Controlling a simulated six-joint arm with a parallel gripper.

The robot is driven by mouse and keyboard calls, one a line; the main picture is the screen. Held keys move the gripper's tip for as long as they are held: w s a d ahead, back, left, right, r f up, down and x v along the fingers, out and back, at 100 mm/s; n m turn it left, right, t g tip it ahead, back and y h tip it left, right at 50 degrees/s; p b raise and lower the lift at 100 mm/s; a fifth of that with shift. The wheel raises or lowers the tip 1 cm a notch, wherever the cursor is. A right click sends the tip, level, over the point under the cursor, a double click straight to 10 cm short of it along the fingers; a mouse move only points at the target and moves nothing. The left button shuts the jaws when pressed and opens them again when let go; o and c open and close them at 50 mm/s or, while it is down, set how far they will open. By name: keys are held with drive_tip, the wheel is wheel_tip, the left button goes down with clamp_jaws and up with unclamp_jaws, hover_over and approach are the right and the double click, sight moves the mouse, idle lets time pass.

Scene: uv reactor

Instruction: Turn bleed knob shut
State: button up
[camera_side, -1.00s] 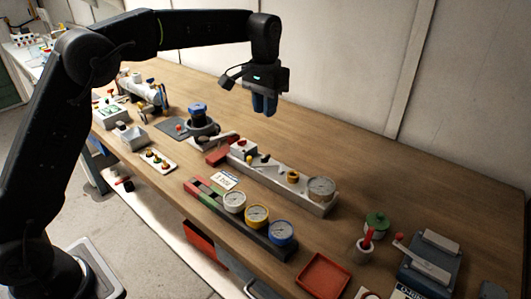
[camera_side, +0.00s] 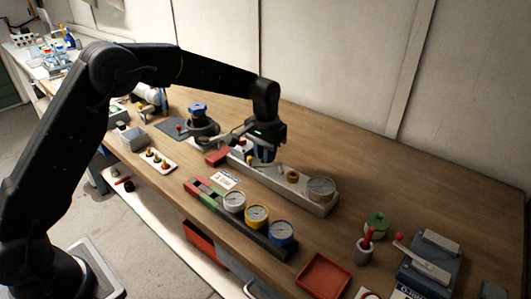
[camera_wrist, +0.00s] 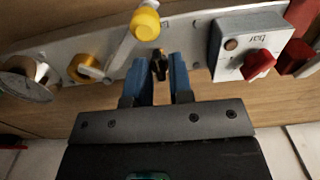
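The long grey manifold panel (camera_side: 318,208) lies on the bench; it also shows across the top of the wrist view (camera_wrist: 195,45). A small dark knob (camera_wrist: 159,66), apparently the bleed knob, is on it between a yellow-capped lever (camera_wrist: 146,24) and a white box with a red knob (camera_wrist: 259,64). My gripper (camera_wrist: 164,62) points down at the panel with its two blue fingers apart, one on each side of the dark knob. I cannot tell whether they touch it. In the side view my gripper (camera_side: 263,158) hides the knob.
A round gauge (camera_side: 321,187) and a brass-coloured fitting (camera_side: 292,176) sit on the panel beside the gripper. In front is a rack with white, yellow and blue gauges (camera_side: 257,216). A red tray (camera_side: 323,275) lies nearer. The bench behind the panel is clear.

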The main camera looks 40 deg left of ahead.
clamp_jaws()
idle(0.5)
drive_tip(key=m, duration=0.8)
drive_tip(key=shift+m, duration=0.3)
drive_tip(key=m, duration=0.4)
drive_tip(key=shift+r+m, duration=0.1)
drive_tip(key=shift+m, duration=2.6)
